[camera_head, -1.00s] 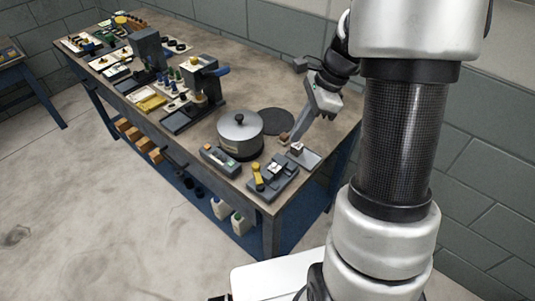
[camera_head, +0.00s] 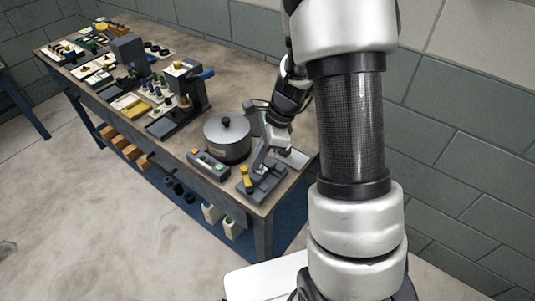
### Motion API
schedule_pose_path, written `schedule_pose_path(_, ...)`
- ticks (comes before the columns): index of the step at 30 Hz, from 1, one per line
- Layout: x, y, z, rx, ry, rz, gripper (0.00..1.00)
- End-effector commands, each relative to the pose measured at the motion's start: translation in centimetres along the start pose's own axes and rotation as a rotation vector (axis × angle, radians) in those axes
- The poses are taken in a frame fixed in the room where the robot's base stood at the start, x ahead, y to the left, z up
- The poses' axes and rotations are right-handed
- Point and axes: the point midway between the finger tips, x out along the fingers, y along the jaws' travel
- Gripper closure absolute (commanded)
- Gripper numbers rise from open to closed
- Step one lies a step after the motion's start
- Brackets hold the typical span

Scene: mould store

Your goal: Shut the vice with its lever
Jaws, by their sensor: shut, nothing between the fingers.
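What looks like the vice (camera_head: 268,186) is a low dark grey fixture at the near corner of the bench. An upright yellow handle (camera_head: 245,177), which seems to be its lever, stands on its left side. My gripper (camera_head: 259,167) points down over the back of the vice, just right of and behind the yellow handle. Its fingers are shut and empty. They hide part of the vice's top, so the jaw gap is not visible. I cannot tell whether the fingertips touch the vice.
A grey lidded pot (camera_head: 227,138) stands close to the left of my gripper. A small button box (camera_head: 208,164) lies left of the vice, and a light plate (camera_head: 294,158) lies to its right. A press (camera_head: 188,88) stands farther back. The bench's front edge is close to the vice.

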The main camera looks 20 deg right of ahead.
Motion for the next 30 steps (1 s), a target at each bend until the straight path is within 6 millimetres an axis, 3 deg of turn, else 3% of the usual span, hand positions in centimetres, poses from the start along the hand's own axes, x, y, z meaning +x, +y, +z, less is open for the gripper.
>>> schedule_pose_path(30, 0.26, -0.24, 0.75, -0.009, 0.0, 0.004, 1.0)
